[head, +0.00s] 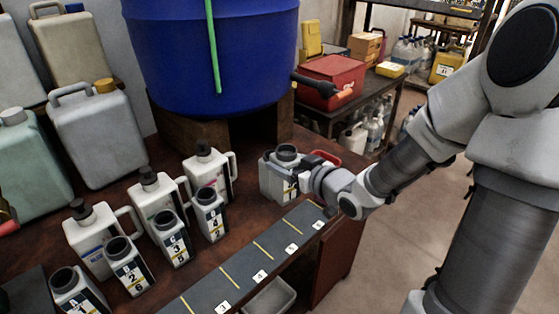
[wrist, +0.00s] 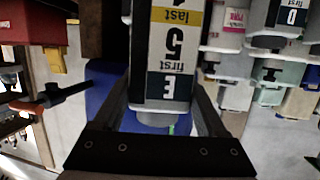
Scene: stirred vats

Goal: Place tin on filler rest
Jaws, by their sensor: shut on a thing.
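My gripper (head: 300,178) is shut on a grey tin (head: 271,184) with a round dark mouth. The tin looks upright, at the right end of the brown bench below the blue vat. I cannot tell whether it touches the bench. In the wrist view the tin's label (wrist: 172,50) appears upside down and reads E, 5, first, last, between my two fingers. A dark grey strip (head: 240,262) with yellow lines and number tags runs along the bench's front edge. No part is plainly marked as the filler rest, so I cannot tell which it is.
Several labelled tins (head: 175,248) and white jugs (head: 158,196) stand left of my gripper. The blue vat (head: 215,55) stands behind on wooden blocks. A red box (head: 330,82) is on the shelf at the back. A pale tray (head: 269,300) lies below the strip.

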